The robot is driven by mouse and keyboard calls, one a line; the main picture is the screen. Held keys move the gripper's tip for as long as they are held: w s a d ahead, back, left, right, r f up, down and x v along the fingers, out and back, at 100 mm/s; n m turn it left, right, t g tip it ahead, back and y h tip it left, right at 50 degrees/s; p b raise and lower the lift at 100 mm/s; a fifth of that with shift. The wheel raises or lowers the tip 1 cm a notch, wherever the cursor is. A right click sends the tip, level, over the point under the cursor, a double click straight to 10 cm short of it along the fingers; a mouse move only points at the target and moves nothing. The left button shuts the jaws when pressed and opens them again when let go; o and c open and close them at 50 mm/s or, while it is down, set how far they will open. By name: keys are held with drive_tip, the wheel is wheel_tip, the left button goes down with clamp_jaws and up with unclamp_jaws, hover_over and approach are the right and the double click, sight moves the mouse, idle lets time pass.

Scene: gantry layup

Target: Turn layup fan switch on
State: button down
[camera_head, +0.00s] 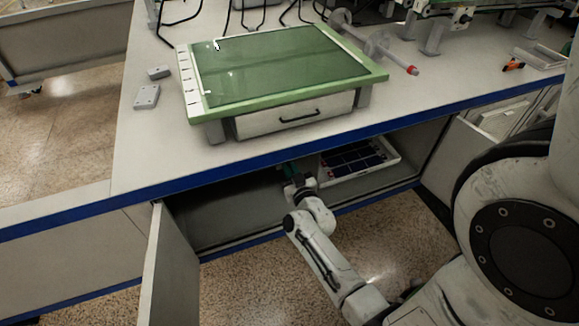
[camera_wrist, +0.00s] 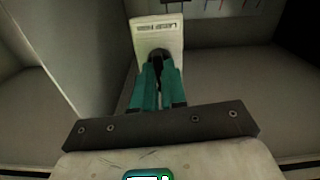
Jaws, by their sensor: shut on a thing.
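A pale upright box (camera_wrist: 172,35) with a printed label near its top stands ahead in the wrist view; it looks like the fan switch housing. A dark rounded knob (camera_wrist: 158,54) shows on its front, partly hidden by my fingers. My gripper (camera_wrist: 158,72) has teal fingers, brought together at this knob and shut on it. In the head view my gripper (camera_head: 285,170) reaches into the open cabinet under the bench. The box is not clear in that view. I cannot tell the switch's setting.
A white tray (camera_head: 390,150) with dark panels lies in the cabinet, right of my gripper. An open cabinet door (camera_head: 157,265) stands at left. The bench edge (camera_head: 250,165) is above my arm. A green-topped glass unit (camera_head: 285,65) stands on the bench.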

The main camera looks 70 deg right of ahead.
drive_tip(key=m, duration=1)
drive_tip(key=shift+s+f, duration=0.1)
idle(0.6)
drive_tip(key=c, duration=1.2)
unclamp_jaws()
drive_tip(key=p+v, duration=0.3)
drive_tip(key=v, duration=0.7)
drive_tip(key=shift+s+a, duration=0.2)
drive_tip(key=shift+a, duration=0.1)
